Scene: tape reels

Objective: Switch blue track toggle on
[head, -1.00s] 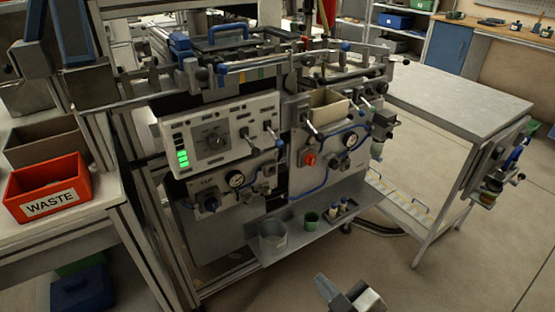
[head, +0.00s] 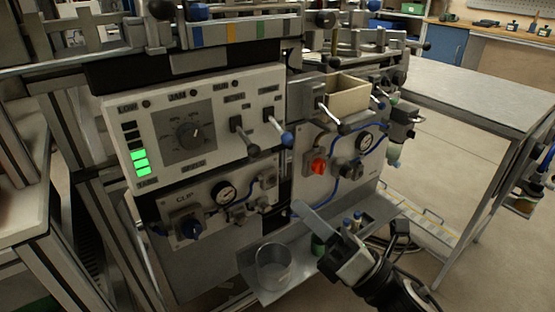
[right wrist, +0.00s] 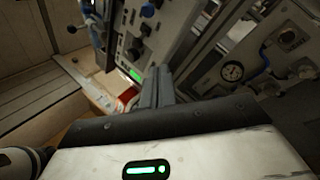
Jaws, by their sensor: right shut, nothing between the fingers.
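A white control panel (head: 195,130) on the machine carries two lever toggles. The right toggle (head: 279,128) has a blue-tipped lever that points down toward me. The left toggle (head: 244,138) has a dark grey lever, also pointing down and outward. Their labels are too small to read. My right gripper (head: 303,210) is shut and empty, below and to the right of the blue-tipped toggle and apart from it. In the right wrist view its fingers (right wrist: 156,88) are together, with the panel's green lights (right wrist: 135,74) just beyond them. My left gripper is out of view.
A dial (head: 190,132) and green level lights (head: 140,162) sit on the panel. An open cream bin (head: 348,97) and a red knob (head: 318,166) are to its right. A shelf below holds a clear cup (head: 273,266). A grey table (head: 470,88) stands at the right.

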